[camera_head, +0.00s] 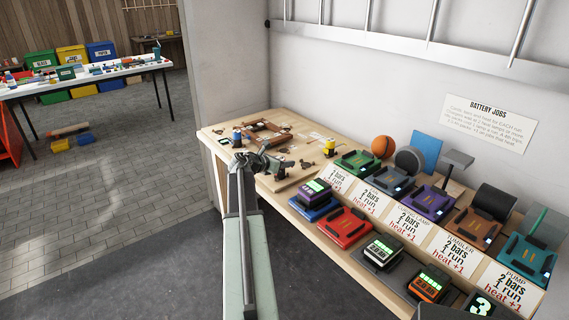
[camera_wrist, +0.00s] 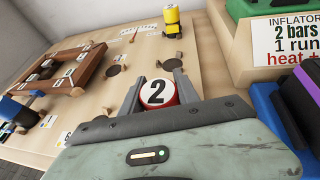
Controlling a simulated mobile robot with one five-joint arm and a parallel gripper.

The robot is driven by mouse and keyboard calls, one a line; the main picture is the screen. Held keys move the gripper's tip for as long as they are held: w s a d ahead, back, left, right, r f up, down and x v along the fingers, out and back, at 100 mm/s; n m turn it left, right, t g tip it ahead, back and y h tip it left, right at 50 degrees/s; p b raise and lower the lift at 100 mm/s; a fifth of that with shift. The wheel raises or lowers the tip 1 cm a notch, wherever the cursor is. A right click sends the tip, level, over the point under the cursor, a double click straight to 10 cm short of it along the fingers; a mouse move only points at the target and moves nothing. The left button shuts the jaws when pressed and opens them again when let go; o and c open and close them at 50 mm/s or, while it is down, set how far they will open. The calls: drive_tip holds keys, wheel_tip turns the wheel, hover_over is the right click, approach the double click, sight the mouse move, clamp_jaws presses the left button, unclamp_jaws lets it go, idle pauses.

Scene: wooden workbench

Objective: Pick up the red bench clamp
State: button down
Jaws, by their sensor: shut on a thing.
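The red bench clamp (camera_wrist: 158,94) shows in the wrist view as a red round body with a white top marked 2. It sits between the two fingers of my gripper (camera_wrist: 157,88), which is shut on it. Its lower part is hidden by my gripper's body. In the head view my gripper (camera_head: 262,160) is over the left part of the wooden workbench (camera_head: 300,172), and I cannot make out the red clamp there. I cannot tell whether the clamp touches the bench top.
A yellow clamp (camera_head: 329,146) stands beyond my gripper, and a blue one (camera_head: 238,137) stands to the left. A wooden frame (camera_wrist: 52,80) lies on the bench.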

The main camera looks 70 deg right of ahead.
drive_tip(key=r+p, duration=0.1)
drive_tip(key=r, duration=0.1)
drive_tip(key=r+p, duration=0.1)
drive_tip(key=shift+a+r+p, duration=0.15)
drive_tip(key=shift+a+p, duration=0.1)
drive_tip(key=shift+p, duration=0.05)
drive_tip(key=s+a+r+p, duration=0.1)
drive_tip(key=s+a, duration=0.2)
drive_tip(key=a, duration=1.2)
